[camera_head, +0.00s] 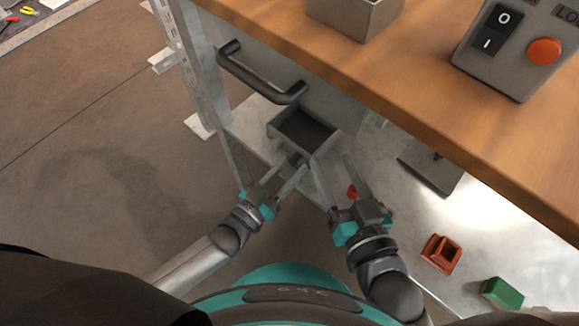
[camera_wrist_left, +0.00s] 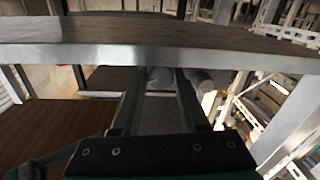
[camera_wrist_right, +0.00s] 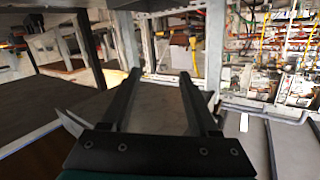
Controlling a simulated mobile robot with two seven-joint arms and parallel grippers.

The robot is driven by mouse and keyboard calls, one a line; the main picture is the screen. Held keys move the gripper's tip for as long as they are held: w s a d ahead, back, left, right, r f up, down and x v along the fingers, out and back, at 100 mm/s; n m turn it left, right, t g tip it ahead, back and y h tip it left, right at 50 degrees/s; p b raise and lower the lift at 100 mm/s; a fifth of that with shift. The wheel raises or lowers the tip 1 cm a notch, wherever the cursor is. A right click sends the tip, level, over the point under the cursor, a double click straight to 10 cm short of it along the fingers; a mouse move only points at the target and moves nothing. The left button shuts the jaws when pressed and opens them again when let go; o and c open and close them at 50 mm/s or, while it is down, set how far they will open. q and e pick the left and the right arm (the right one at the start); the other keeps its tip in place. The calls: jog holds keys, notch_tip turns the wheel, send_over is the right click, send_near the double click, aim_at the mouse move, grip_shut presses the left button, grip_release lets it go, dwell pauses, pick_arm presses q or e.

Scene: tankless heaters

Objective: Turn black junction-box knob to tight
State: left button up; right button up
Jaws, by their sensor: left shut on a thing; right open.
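A grey open-topped box (camera_head: 330,141) with a dark inside sits below the wooden bench top. A small dark piece (camera_head: 297,158), which looks like the black knob, shows at its near side, mostly hidden by my fingers. My left gripper (camera_head: 301,162) is shut on this piece at the box's near side. In the left wrist view the fingers of my left gripper (camera_wrist_left: 160,78) reach under a grey edge; what they hold is not clear. My right gripper (camera_head: 338,168) is open and empty, to the right of the box. No tight marking is readable.
The wooden bench top (camera_head: 440,120) overhangs at upper right, with a grey switch box (camera_head: 510,70) on it. A black handle (camera_head: 260,78) sticks out left of the box. An orange block (camera_head: 441,254) and a green block (camera_head: 502,293) lie lower right.

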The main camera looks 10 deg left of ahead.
pick_arm(q)
grip_shut()
jog(key=shift+m, duration=1.4)
jog(key=m, duration=0.3)
jog(key=shift+p, duration=0.35)
pick_arm(e)
jog(key=shift+w+d+f+g, duration=0.25)
jog(key=shift+d+f+g, duration=0.15)
jog(key=shift+g, duration=0.2)
pick_arm(q)
jog(key=o, duration=0.8)
grip_release()
pick_arm(e)
jog(key=shift+a, duration=0.1)
